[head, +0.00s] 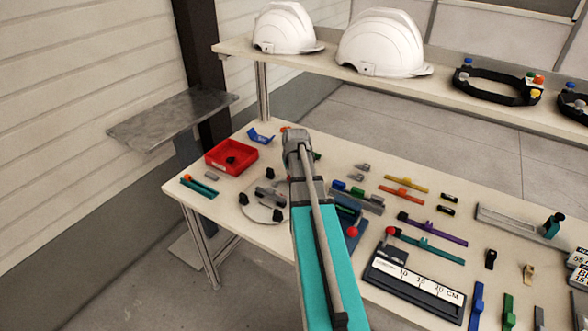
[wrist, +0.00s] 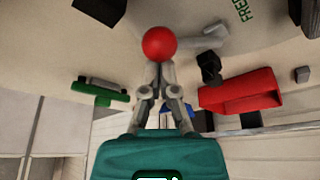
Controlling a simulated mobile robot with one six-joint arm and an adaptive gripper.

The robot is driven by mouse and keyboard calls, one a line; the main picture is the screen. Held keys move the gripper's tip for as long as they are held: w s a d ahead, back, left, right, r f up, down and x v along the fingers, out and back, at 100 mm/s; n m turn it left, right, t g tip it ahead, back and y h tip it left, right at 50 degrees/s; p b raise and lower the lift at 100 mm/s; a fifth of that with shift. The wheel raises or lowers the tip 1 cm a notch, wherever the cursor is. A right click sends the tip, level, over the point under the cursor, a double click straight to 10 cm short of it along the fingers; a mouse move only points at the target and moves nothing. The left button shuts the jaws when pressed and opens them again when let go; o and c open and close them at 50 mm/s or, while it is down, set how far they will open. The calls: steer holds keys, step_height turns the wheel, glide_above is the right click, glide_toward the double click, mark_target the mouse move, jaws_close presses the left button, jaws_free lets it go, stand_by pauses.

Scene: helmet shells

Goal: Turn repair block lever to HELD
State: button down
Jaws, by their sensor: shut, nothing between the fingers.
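The repair block appears as a pale round plate (head: 251,212) with black stubs near the table's left end, partly hidden by my arm in the head view. In the wrist view, a red ball knob (wrist: 158,43) lies just ahead of my fingertips, close to or touching them. A grey bar (wrist: 205,42), seemingly the lever, extends right from behind the knob. The word FREE (wrist: 245,10) shows at upper right; HELD is not visible. My gripper (wrist: 158,70) is shut with nothing between its fingers. It is hidden in the head view.
A red tray (head: 231,156) stands at the table's left, also in the wrist view (wrist: 240,92). A black stub (wrist: 208,67) is close right of the fingers. Colored tools and another red knob (head: 352,231) lie right of my arm. White helmets (head: 380,43) sit on the back shelf.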

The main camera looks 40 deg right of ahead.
stand_by(0.4)
steer(key=shift+w+d+r+p, duration=0.25)
steer(key=shift+w+r+p, duration=0.1)
steer(key=shift+w, duration=0.2)
steer(key=shift+w+d+r+p, duration=0.2)
steer(key=shift+w+r+p, duration=0.1)
steer(key=shift+w, duration=0.25)
steer(key=shift+w+d+r+p, duration=0.25)
steer(key=shift+w+r+p, duration=0.1)
steer(key=shift+w, duration=0.2)
steer(key=shift+r+p, duration=0.3)
steer(key=shift+p, duration=0.1)
steer(key=shift+p+v, duration=0.7)
steer(key=shift+v, duration=0.2)
steer(key=p+v, duration=0.7)
steer(key=shift+s, duration=0.15)
steer(key=shift+a+r, duration=0.1)
steer(key=shift+a, duration=0.1)
